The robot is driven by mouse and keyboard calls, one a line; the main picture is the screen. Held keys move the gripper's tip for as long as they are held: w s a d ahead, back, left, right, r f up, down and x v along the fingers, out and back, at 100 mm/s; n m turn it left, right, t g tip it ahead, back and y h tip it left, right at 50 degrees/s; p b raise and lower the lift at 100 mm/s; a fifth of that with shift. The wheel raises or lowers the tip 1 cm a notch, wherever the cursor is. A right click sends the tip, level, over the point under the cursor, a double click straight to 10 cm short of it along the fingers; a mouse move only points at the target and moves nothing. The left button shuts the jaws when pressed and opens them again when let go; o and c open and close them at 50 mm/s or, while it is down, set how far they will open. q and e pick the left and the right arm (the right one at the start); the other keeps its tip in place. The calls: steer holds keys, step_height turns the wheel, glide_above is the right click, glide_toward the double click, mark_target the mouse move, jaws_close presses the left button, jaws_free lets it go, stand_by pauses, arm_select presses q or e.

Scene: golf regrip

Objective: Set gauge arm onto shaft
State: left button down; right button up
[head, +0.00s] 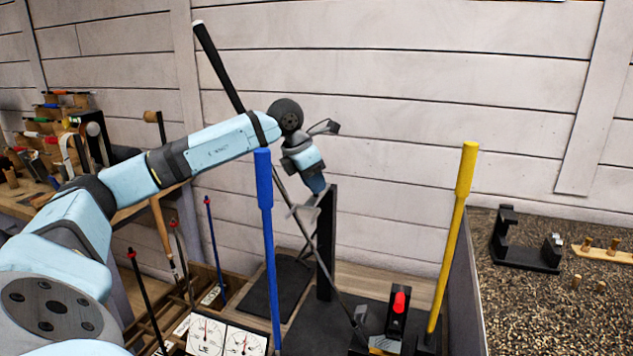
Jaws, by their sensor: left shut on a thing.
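A club with a black grip (218,66) leans diagonally. Its grey shaft (330,280) runs down behind my left arm towards a black clamp with a red knob (399,302). My left gripper (314,199) is beside the shaft, near the top of a black upright post (327,245). It is shut on a thin grey piece that looks like the gauge arm (296,210). The piece is close to the shaft; I cannot tell whether they touch. The fingertips are small and partly hidden. My right gripper is out of view.
A blue-gripped club (264,180) and a yellow-gripped club (466,170) stand upright on either side. Dial cards (243,341) and thin red-topped rods (138,285) are at lower left. A black bracket (525,252) lies on the speckled surface at right.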

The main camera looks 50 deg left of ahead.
arm_select(q)
steer(key=shift+a+r, duration=0.1)
steer(key=c, duration=0.9)
jaws_free()
steer(key=p+v, duration=0.2)
steer(key=v, duration=1.1)
steer(key=shift+r, duration=0.35)
steer(key=shift+s, duration=0.1)
